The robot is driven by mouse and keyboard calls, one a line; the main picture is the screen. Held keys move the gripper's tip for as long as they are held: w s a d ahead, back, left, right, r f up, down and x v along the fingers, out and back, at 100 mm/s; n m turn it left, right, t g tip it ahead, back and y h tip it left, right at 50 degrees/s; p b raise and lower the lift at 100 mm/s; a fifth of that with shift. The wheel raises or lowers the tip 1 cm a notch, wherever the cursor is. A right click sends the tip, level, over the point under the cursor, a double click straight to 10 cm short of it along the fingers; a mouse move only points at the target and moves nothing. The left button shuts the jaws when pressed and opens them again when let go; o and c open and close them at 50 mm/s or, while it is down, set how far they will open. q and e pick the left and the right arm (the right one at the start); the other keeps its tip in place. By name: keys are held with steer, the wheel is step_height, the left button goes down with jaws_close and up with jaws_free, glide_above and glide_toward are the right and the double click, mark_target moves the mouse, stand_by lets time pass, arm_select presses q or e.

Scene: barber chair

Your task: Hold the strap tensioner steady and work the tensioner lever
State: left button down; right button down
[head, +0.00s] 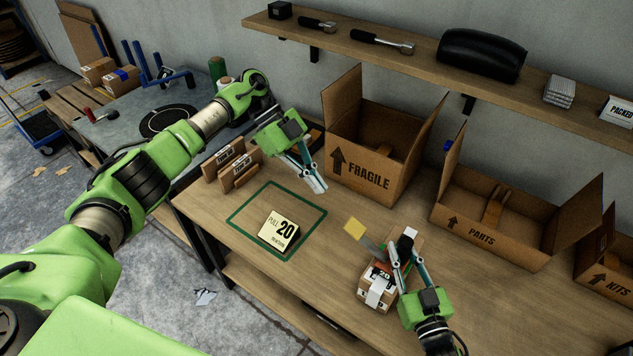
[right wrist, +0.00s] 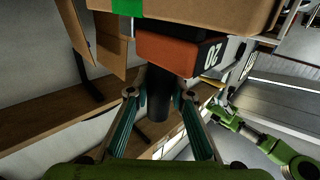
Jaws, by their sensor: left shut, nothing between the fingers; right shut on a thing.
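The strap tensioner shows in the right wrist view as an orange-red body (right wrist: 178,50) marked 20, with a black round handle (right wrist: 158,95). My right gripper (right wrist: 158,98) is shut on this handle. In the head view my right gripper (head: 401,262) is beside a small strapped carton (head: 372,297) and hides most of the tensioner. A yellow flat piece (head: 355,229) on a grey arm sticks out left of it; I cannot tell surely whether it is the lever. My left gripper (head: 316,184) is shut and empty above the bench, apart from the tensioner.
Open FRAGILE (head: 367,171), PARTS (head: 483,235) and KITS (head: 607,277) boxes line the back. Small brown upright pieces (head: 238,168) stand at left. A wall shelf (head: 430,68) runs above.

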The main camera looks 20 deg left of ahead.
stand_by(0.8)
steer(key=c, duration=1.7)
jaws_free()
steer(key=v, duration=1.2)
